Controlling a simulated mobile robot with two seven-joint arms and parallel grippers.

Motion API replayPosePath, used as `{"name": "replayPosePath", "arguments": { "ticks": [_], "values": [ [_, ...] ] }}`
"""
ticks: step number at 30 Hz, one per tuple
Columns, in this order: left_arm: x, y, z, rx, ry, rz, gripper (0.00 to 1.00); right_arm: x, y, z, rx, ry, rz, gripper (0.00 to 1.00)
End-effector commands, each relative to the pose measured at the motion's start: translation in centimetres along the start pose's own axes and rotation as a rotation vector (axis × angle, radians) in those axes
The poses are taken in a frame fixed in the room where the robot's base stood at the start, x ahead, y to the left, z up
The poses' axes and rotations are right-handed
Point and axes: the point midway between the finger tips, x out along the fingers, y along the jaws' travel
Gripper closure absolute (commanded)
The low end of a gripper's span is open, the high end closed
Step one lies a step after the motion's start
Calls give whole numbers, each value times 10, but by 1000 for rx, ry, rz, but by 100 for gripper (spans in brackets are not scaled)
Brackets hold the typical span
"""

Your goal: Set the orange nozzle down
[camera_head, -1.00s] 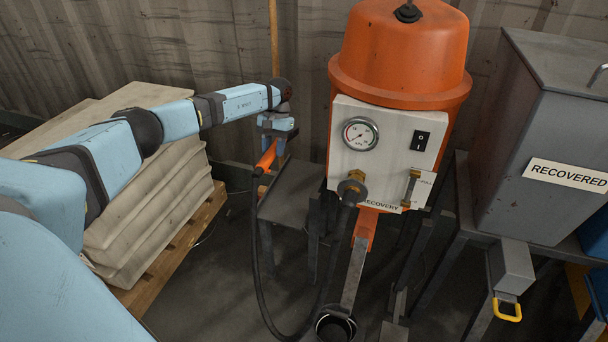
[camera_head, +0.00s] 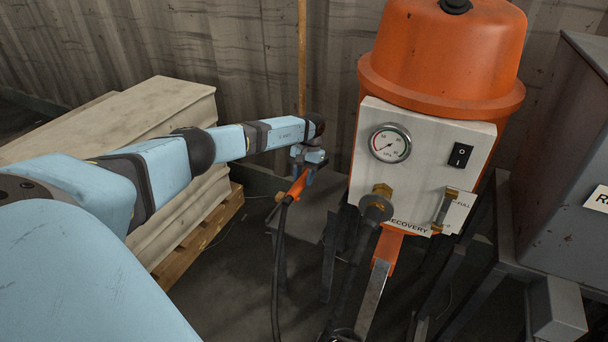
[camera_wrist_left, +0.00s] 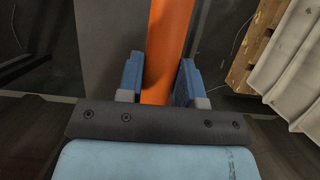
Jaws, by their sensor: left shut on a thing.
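The orange nozzle (camera_head: 297,187) is held by my left gripper (camera_head: 309,157), left of the orange recovery machine. It slants, with a black hose (camera_head: 276,265) hanging from its lower end. In the left wrist view the nozzle (camera_wrist_left: 168,45) runs up between the two blue fingers of my left gripper (camera_wrist_left: 160,82). A small grey stand (camera_head: 312,215) is below and behind it in the head view. I cannot tell whether the nozzle touches the stand. My right gripper is not in view.
The recovery machine (camera_head: 440,60) has a white panel with a gauge (camera_head: 390,143) and a brass fitting. Pale stacked slabs (camera_head: 130,115) on a wooden pallet (camera_head: 205,235) are at left. A grey bin (camera_head: 562,150) stands at right. Dark floor shows between pallet and stand.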

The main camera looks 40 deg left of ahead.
Motion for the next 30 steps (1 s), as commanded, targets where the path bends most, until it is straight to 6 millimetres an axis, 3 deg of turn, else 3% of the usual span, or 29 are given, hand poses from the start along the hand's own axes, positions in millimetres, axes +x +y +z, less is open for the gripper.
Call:
{"name": "replayPosePath", "arguments": {
  "ticks": [1,8,15,26,27,30],
  "values": [
    [9,0,-4,-2,-1,0,93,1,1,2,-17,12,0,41],
    [23,0,-9,-1,1,0,93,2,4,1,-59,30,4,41],
    [56,0,-22,-2,-1,1,93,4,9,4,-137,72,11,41],
    [57,0,-23,-1,1,0,93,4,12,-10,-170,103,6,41],
    [58,0,-23,-1,1,0,64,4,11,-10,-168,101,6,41],
    [58,0,-23,0,1,0,41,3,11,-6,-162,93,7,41]
  ]
}}
